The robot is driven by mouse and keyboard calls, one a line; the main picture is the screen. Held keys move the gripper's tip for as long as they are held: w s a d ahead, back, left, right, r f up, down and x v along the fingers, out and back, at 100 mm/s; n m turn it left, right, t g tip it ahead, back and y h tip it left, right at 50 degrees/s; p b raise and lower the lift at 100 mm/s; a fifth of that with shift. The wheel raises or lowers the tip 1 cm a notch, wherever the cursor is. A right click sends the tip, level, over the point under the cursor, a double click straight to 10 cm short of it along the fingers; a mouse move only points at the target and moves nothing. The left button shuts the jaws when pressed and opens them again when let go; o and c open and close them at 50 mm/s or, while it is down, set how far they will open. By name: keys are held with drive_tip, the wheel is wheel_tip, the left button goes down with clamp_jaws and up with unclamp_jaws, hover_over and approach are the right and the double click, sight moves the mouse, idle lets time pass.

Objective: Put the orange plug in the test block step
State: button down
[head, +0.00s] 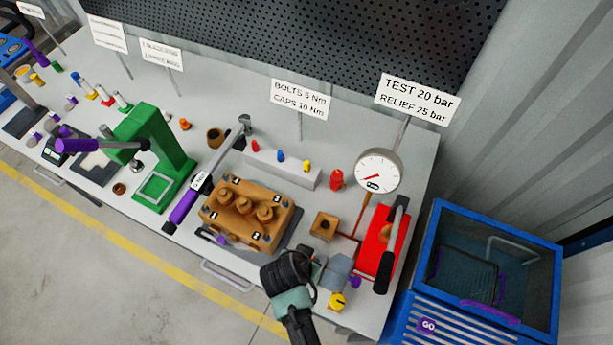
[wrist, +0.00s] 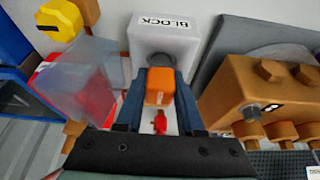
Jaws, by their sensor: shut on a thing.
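My gripper (head: 308,255) is low over the front right of the bench. In the wrist view my gripper (wrist: 160,92) is shut on the orange plug (wrist: 160,86), which sits between the blue-grey fingers. The pale grey test block (wrist: 165,42), with a "BLOCK" label, is just beyond the fingertips. A dark round recess shows in its near face, lined up with the plug. I cannot tell whether the plug touches the block. In the head view my gripper and wrist hide the plug and most of the block.
The brown pump body (head: 248,212) stands left of my gripper. A translucent guard (wrist: 80,75) and a yellow knob (head: 338,302) are close on the other side. The red hand pump (head: 377,242) and pressure gauge (head: 379,170) stand further right. A red fitting (head: 336,180) stands behind.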

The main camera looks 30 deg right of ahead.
drive_tip(key=shift+f, duration=0.15)
drive_tip(key=c, duration=0.5)
unclamp_jaws()
